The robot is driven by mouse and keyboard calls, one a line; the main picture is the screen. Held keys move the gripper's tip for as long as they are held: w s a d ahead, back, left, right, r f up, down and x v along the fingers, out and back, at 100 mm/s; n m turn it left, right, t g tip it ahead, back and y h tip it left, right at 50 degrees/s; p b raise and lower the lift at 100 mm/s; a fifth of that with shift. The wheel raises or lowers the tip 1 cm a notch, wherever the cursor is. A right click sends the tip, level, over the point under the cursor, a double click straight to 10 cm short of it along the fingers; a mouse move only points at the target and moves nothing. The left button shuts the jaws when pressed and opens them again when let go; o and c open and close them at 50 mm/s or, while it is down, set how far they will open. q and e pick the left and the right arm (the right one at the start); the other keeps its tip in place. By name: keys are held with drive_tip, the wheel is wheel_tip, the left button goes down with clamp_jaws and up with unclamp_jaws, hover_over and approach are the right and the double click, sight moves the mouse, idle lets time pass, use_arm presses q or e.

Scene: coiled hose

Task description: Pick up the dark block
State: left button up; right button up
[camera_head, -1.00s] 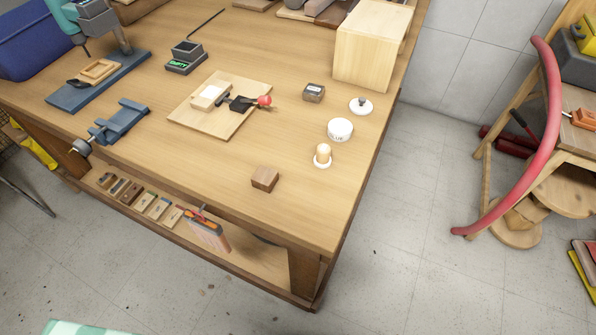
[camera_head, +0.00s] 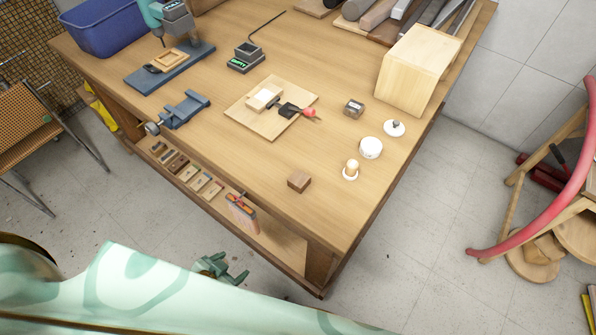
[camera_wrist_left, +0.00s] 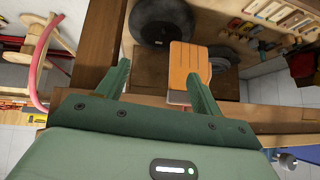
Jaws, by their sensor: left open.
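The dark block (camera_head: 299,181) is a small brown wooden cube on the workbench (camera_head: 262,180), near its front edge. My left gripper (camera_head: 228,268) is green, open and empty. In the head view it is low, in front of the bench and below and left of the block. I cannot make out the dark block there. My right gripper is not in view.
A white jar (camera_head: 371,148), an egg-like item on a white base (camera_head: 351,169) and a small dark labelled box (camera_head: 354,107) stand right of and behind the block. A board (camera_head: 255,120) lies behind it. A lower shelf holds several small blocks. Bench space around the block is clear.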

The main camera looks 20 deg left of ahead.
sight(294, 184)
use_arm(q)
drive_tip(key=w+d+r+t+h+p, duration=0.1)
drive_tip(key=w+d+r+t, duration=0.3)
drive_tip(key=r, duration=0.7)
drive_tip(key=w+d+r+t+h, duration=0.15)
drive_tip(key=w+r, duration=0.35)
drive_tip(key=r, duration=0.5)
drive_tip(key=shift+g+h, duration=0.25)
drive_tip(key=shift+g, duration=0.2)
drive_tip(key=x, duration=0.3)
drive_tip(key=b+x, duration=0.1)
drive_tip(key=x, duration=0.3)
drive_tip(key=d+x, duration=0.1)
drive_tip(key=x, duration=0.2)
drive_tip(key=shift+w+r+b, duration=0.25)
drive_tip(key=shift+r+b, duration=0.05)
drive_tip(key=x, duration=0.2)
drive_tip(key=b+x, duration=0.1)
drive_tip(key=x, duration=0.3)
drive_tip(key=shift+s+d+f, duration=0.15)
drive_tip(key=shift+d+f, duration=0.15)
drive_tip(key=shift+f, duration=0.15)
drive_tip(key=shift+r, duration=0.1)
drive_tip(key=c, duration=1.1)
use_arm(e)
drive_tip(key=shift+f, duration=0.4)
